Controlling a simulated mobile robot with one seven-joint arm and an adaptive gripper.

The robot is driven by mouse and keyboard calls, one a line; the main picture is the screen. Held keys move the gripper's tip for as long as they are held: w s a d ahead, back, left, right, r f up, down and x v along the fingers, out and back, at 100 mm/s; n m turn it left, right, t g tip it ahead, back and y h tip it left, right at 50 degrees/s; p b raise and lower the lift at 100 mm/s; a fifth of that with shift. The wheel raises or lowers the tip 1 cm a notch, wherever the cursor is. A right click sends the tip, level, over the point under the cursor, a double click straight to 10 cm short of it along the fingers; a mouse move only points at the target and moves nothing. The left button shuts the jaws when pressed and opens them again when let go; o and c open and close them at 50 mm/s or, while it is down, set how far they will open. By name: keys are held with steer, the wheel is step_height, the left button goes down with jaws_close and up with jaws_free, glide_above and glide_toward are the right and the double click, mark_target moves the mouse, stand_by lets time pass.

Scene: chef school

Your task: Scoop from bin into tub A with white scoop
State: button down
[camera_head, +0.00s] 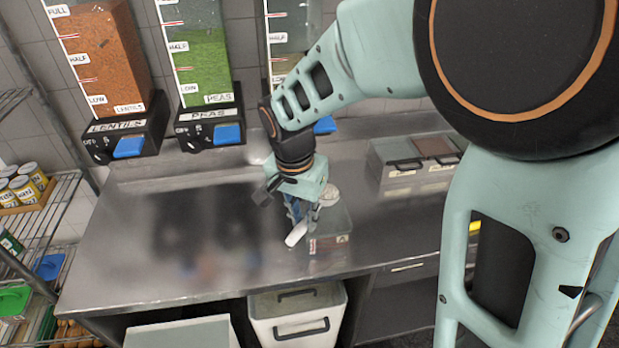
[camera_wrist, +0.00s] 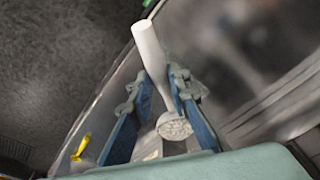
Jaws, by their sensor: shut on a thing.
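My gripper (camera_head: 295,212) is shut on the white scoop (camera_head: 296,235), above the steel counter. The scoop's pale handle sticks out past the fingers toward the lower left. In the wrist view, the scoop (camera_wrist: 151,55) lies between the blue finger pads of my gripper (camera_wrist: 162,95), and its round bowl holds a pale, grainy heap. A clear tub (camera_head: 331,244) with a label that seems to read A stands just below and right of my gripper. A white bin (camera_head: 298,327) with dark handles sits below the counter's front edge; its contents are not visible.
Dispensers of lentils (camera_head: 105,55) and peas (camera_head: 205,60) hang at the back. A lidded container row (camera_head: 412,160) stands at the back right. The left counter (camera_head: 160,235) is clear. A wire rack (camera_head: 50,225) stands at far left. Another pale bin (camera_head: 180,334) is below.

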steer(key=shift+f, duration=1.3)
steer(key=shift+w+d+r+y, duration=0.1)
steer(key=shift+w+r+y, duration=0.1)
steer(key=shift+r+y, duration=0.3)
steer(key=shift+d+m+y, duration=0.1)
steer(key=shift+m+y, duration=0.3)
steer(key=shift+w+r+m+g+y, duration=0.25)
steer(key=shift+r+y, duration=0.2)
steer(key=shift+y, duration=0.35)
steer(key=shift+w+d+m+y+b, duration=0.1)
steer(key=shift+m+y+b, duration=0.15)
steer(key=shift+y+b, duration=0.3)
steer(key=r+m+y+b, duration=0.1)
steer(key=b, duration=0.1)
steer(key=w+y+b, duration=0.1)
steer(key=y+b, duration=0.1)
steer(key=shift+d+r+m, duration=0.2)
steer(key=shift+r+m, duration=0.2)
steer(key=m+y+b, duration=0.1)
steer(key=w+r+m+y+b, duration=0.1)
steer(key=b, duration=0.1)
steer(key=shift+d+r+y, duration=0.2)
steer(key=shift+r+y, duration=0.05)
steer(key=shift+w+r+m+t+y, duration=0.25)
steer(key=shift+r+m+t+y, duration=0.25)
steer(key=shift+m, duration=0.3)
